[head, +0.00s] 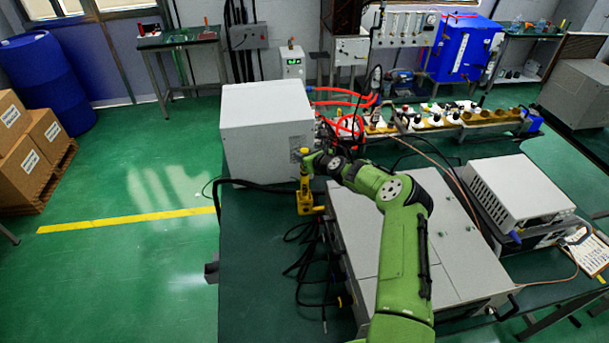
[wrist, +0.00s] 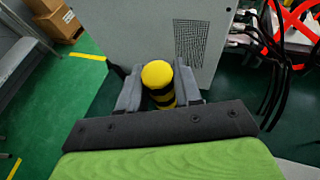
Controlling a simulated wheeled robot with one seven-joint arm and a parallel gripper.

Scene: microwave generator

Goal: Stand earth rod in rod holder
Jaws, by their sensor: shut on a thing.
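The earth rod has a rounded yellow top and black bands. In the wrist view the earth rod (wrist: 158,76) stands end-on between the two grey fingers. My gripper (wrist: 159,92) is shut on it. In the head view my gripper (head: 306,158) is at the front of the grey cabinet, and the yellow rod (head: 304,182) hangs about upright below it. A yellow piece that looks like the rod holder (head: 305,203) is at the rod's lower end, beside the bench unit. I cannot tell whether the rod's tip is inside it.
A grey cabinet (head: 262,135) stands just behind and left of my gripper. Dark cables (head: 300,255) hang below the yellow piece. A large grey unit (head: 450,240) lies under my arm. Red tubes (head: 345,100) run behind. Open green floor (head: 130,270) is at left.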

